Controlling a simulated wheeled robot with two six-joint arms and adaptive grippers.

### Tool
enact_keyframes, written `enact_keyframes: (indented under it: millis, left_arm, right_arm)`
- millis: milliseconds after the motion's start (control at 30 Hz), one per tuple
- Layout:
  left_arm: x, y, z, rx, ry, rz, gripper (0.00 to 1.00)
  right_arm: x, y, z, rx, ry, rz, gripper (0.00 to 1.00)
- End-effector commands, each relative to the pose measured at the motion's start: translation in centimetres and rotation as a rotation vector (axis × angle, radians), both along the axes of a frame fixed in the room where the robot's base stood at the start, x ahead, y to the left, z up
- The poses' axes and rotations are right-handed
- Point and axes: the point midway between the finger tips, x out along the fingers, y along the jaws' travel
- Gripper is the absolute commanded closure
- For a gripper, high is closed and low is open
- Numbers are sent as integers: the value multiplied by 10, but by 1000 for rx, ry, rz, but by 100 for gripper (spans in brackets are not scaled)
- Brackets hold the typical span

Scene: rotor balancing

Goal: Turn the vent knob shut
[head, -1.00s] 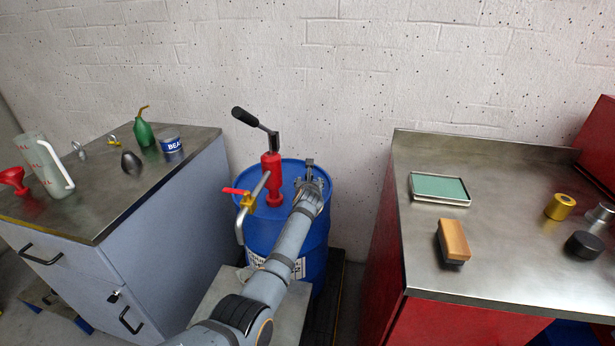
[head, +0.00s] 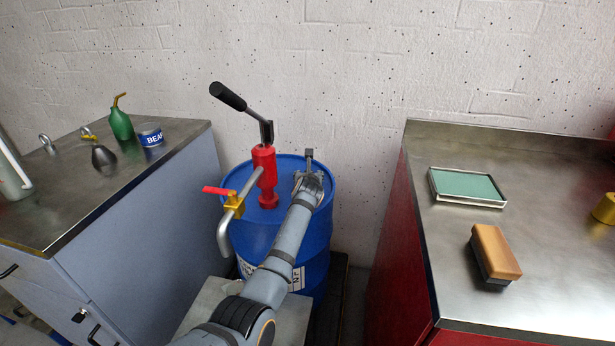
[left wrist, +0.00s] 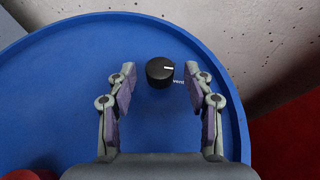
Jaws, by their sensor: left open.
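The vent knob (left wrist: 160,72) is a short black cylinder with a white mark on its top pointing right. It stands on the blue drum's lid (left wrist: 60,75), beside a "vent" label (left wrist: 179,82). My left gripper (left wrist: 163,77) is open, with one finger on each side of the knob. Gaps show between both fingers and the knob. In the head view my left gripper (head: 309,183) is over the right part of the blue drum (head: 320,225), and I cannot make out the knob there. My right gripper is not in view.
A red hand pump (head: 264,170) with a black-gripped lever and a spout with a red-handled tap (head: 234,200) stands on the drum, left of my arm. A grey cabinet (head: 150,215) is at the left and a red workbench (head: 400,240) at the right.

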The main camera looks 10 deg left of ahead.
Motion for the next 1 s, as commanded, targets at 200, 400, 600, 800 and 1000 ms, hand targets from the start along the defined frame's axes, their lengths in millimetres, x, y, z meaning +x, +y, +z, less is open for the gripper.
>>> enact_keyframes:
  millis: [200,400,600,800,1000]
  left_arm:
    - [0,0,1,0,0,0,48]
    - [0,0,1,0,0,0,72]
    - [0,0,0,0,0,0,99]
    - [1,-2,0,-1,4,30,100]
    - [3,-7,-6,1,7,204,100]
  right_arm:
    - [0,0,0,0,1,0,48]
    - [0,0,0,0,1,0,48]
    - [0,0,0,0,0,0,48]
    - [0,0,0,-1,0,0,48]
    - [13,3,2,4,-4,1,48]
